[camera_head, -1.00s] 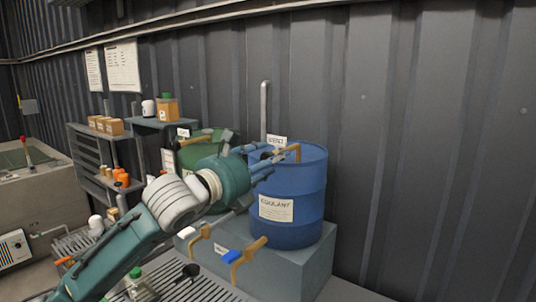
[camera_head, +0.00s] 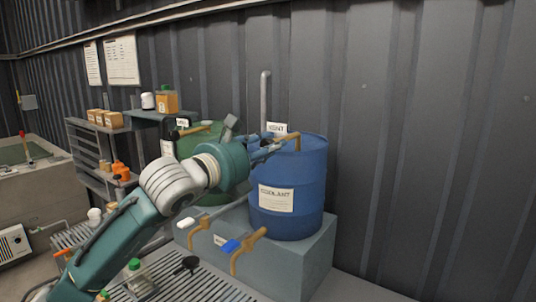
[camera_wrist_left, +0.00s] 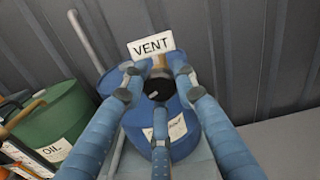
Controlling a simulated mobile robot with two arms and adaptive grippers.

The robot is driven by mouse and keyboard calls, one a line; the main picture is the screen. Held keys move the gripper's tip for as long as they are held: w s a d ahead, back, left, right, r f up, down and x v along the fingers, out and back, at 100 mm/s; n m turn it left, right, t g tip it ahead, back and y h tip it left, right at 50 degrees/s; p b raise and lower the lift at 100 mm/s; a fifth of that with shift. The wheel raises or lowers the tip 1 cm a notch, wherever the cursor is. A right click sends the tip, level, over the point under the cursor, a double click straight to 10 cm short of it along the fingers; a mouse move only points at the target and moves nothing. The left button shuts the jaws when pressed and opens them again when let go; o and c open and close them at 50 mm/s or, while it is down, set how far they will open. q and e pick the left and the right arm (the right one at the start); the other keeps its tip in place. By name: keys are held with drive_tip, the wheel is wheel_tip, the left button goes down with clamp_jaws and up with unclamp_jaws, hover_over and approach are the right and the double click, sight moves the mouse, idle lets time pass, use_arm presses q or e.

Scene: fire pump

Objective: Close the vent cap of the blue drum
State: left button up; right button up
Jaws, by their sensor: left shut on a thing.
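The blue drum (camera_head: 290,220) stands upright on a grey block, with a white COOLANT label on its side. A VENT sign (camera_head: 277,128) stands at its top; it also shows in the left wrist view (camera_wrist_left: 151,46). My left gripper (camera_head: 276,143) is at the drum's top. In the left wrist view its blue fingers (camera_wrist_left: 157,84) surround the dark vent cap (camera_wrist_left: 157,92) and are shut on it. A tan part shows just behind the cap. The fingers partly hide the cap, so I cannot tell how far it is turned. My right gripper is out of view.
A green OIL drum (camera_wrist_left: 60,118) stands to the left of the blue drum. Tan taps stick out in front of the grey block (camera_head: 305,262). Shelves with bottles and boxes are at the left. A ribbed metal wall is close behind; a vertical pipe (camera_head: 264,100) runs along it.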

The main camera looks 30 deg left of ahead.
use_arm(q)
drive_tip(key=m+b, duration=0.1)
drive_tip(key=b, duration=0.1)
drive_tip(key=m+b, duration=0.2)
drive_tip(key=shift+f, duration=0.35)
drive_tip(key=m+b, duration=0.2)
drive_tip(key=m, duration=0.2)
drive_tip(key=m+b, duration=0.1)
drive_tip(key=m, duration=0.1)
drive_tip(key=shift+m+b, duration=0.35)
drive_tip(key=shift+m, duration=0.05)
drive_tip(key=m+b, duration=0.1)
drive_tip(key=m, duration=0.1)
drive_tip(key=shift+m, duration=0.3)
drive_tip(key=m, duration=0.3)
drive_tip(key=shift+r+m+b, duration=0.1)
drive_tip(key=shift+m+b, duration=0.25)
drive_tip(key=shift+m, duration=0.05)
drive_tip(key=m, duration=0.3)
drive_tip(key=shift+m, duration=1.6)
